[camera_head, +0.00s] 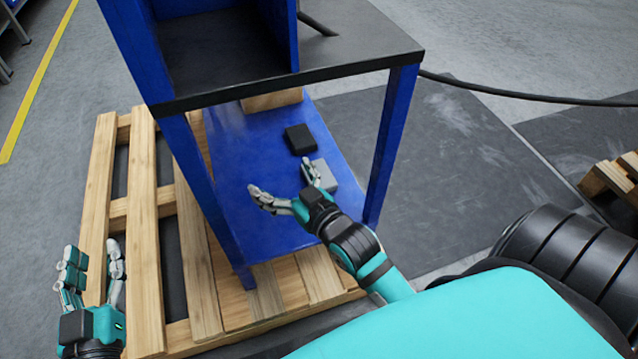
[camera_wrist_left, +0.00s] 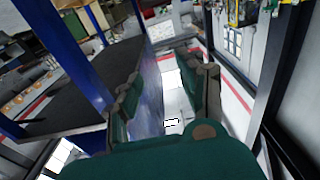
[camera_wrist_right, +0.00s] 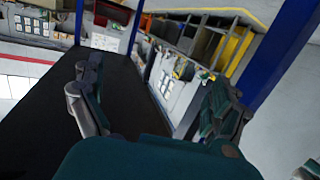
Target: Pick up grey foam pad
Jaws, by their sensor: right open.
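The grey foam pad (camera_head: 327,179) lies on the blue lower shelf (camera_head: 243,155) of the blue-framed stand in the head view. It is partly covered by a finger of my right gripper (camera_head: 282,181). That gripper is open, with one finger over the pad and the other to the left of it. I cannot tell whether the finger touches the pad. In the right wrist view, my right gripper (camera_wrist_right: 155,92) has its fingers apart with nothing seen between them. My left gripper (camera_head: 93,264) is open and empty at the lower left, over the pallet side. The left wrist view shows its fingers (camera_wrist_left: 165,95) apart.
A black pad (camera_head: 300,139) lies just behind the grey one. A tan block (camera_head: 272,100) sits farther back on the shelf. The stand's dark top (camera_head: 360,45) and blue front legs (camera_head: 392,140) frame the shelf. A wooden pallet (camera_head: 145,215) lies beneath.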

